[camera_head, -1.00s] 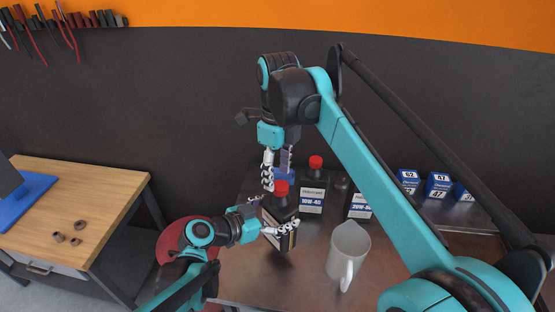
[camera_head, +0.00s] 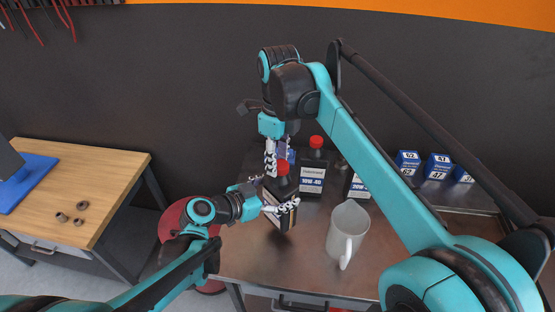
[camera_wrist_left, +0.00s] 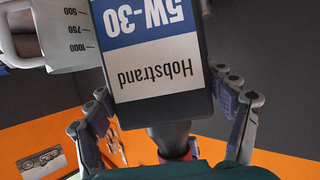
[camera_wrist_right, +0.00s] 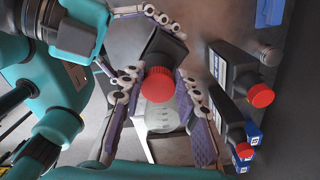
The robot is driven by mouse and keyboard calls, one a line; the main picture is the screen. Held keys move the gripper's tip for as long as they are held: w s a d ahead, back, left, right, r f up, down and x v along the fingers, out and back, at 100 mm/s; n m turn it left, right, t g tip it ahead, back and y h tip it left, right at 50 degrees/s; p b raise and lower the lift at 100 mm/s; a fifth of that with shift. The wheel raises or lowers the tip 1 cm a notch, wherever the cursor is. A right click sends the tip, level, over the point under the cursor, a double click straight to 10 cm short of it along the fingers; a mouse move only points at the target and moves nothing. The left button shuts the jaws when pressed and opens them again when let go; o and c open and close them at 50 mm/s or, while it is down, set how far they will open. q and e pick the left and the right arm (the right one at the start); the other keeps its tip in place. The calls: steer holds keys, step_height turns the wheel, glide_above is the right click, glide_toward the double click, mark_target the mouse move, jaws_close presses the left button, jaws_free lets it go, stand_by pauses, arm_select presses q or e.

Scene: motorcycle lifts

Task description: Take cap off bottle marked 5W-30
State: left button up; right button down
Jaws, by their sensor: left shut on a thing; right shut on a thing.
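The 5W-30 bottle (camera_head: 279,208) is black with a red cap (camera_head: 283,168) on its neck, and looks slightly tilted over the metal table. Its upside-down label (camera_wrist_left: 155,60) fills the top of the left wrist view. My left gripper (camera_head: 280,211) is shut on the bottle's body from the left. My right gripper (camera_head: 277,155) comes down from above at the cap. In the right wrist view the cap (camera_wrist_right: 158,86) sits between its fingers, and the gripper is shut on it. The exact finger contact is partly hidden.
A 10W-40 bottle (camera_head: 313,172) with a red cap stands just behind, and a 20W bottle (camera_head: 358,187) is partly hidden by my right arm. A grey measuring jug (camera_head: 347,233) stands to the right. Blue boxes (camera_head: 437,167) stand farther right. A wooden table (camera_head: 80,190) is at left.

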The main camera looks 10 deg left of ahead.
steer(key=n, duration=0.7)
steer(key=shift+s, duration=0.2)
steer(key=n, duration=0.7)
steer(key=shift+s+d, duration=0.25)
steer(key=n, duration=0.7)
steer(key=shift+s+d+n, duration=0.1)
steer(key=shift+d+n, duration=0.15)
steer(key=shift+n, duration=0.05)
steer(key=n, duration=0.7)
steer(key=shift+d, duration=0.3)
steer(key=n, duration=0.7)
steer(key=shift+w+d, duration=0.2)
steer(key=shift+w, duration=0.15)
steer(key=n, duration=0.5)
steer(key=shift+w+r, duration=0.1)
steer(key=shift+w, duration=0.1)
steer(key=n, duration=0.7)
steer(key=shift+w+a, duration=0.1)
steer(key=shift+w, duration=0.2)
steer(key=n, duration=0.6)
steer(key=shift+w+a+n, duration=0.1)
steer(key=shift+a+n, duration=0.15)
steer(key=shift+n, duration=0.05)
